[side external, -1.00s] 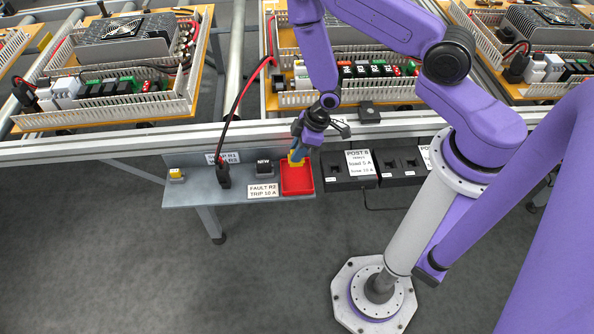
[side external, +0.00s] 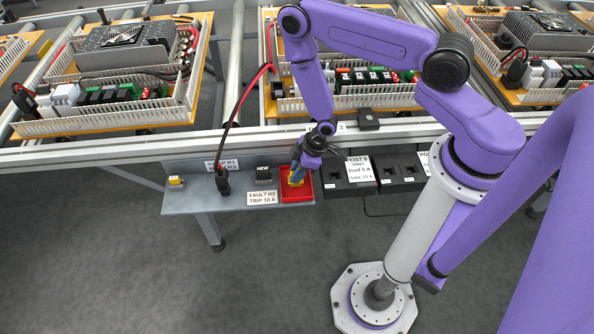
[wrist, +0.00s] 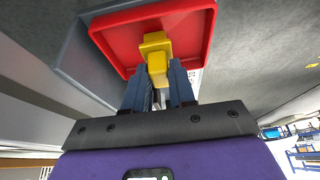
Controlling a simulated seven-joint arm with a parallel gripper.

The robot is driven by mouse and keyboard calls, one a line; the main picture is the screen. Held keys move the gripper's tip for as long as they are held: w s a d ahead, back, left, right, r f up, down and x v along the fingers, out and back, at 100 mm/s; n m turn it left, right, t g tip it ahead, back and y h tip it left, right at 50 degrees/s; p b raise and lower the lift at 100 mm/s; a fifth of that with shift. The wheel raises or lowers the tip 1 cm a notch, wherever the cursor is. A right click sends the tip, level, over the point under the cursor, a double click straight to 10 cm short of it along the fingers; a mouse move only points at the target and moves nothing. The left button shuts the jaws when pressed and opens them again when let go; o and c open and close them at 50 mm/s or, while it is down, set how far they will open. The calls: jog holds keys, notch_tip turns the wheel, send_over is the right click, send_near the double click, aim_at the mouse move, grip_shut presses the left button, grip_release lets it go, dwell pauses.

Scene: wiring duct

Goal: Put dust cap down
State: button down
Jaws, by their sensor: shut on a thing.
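The dust cap (wrist: 157,62) is a small yellow piece between the fingertips of my gripper (wrist: 160,88), which is shut on it. In the wrist view the cap lies over the floor of the red tray (wrist: 112,42). In the side view my gripper (side external: 296,178) points down into the red tray (side external: 297,197), and only a little yellow shows at its tips. I cannot tell whether the cap touches the tray floor.
The tray sits at the right end of a grey shelf (side external: 205,201). A "FAULT R2 TRIP 10 A" card (side external: 262,198), a black plug (side external: 222,182) on a cable and another yellow piece (side external: 176,182) are left of it. Black test sockets (side external: 335,180) stand close on the right.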

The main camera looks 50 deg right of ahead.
jog(key=shift+f, duration=0.15)
jog(key=c, duration=0.9)
grip_release()
jog(key=shift+c, duration=0.2)
jog(key=v, duration=1.2)
jog(key=s+a+r+n+g+h, duration=0.1)
jog(key=s+a+r, duration=0.15)
jog(key=r, duration=0.55)
jog(key=s+a+r+n+h, duration=0.1)
jog(key=s+a+r, duration=0.15)
jog(key=r, duration=0.55)
jog(key=s+d+r+n+g, duration=0.1)
jog(key=s+r+g, duration=0.1)
jog(key=s+r, duration=0.9)
jog(key=s, duration=0.2)
jog(key=shift+s+d+r+n+h, duration=0.25)
jog(key=shift+s+d+n+h, duration=0.05)
jog(key=shift+s+h, duration=0.1)
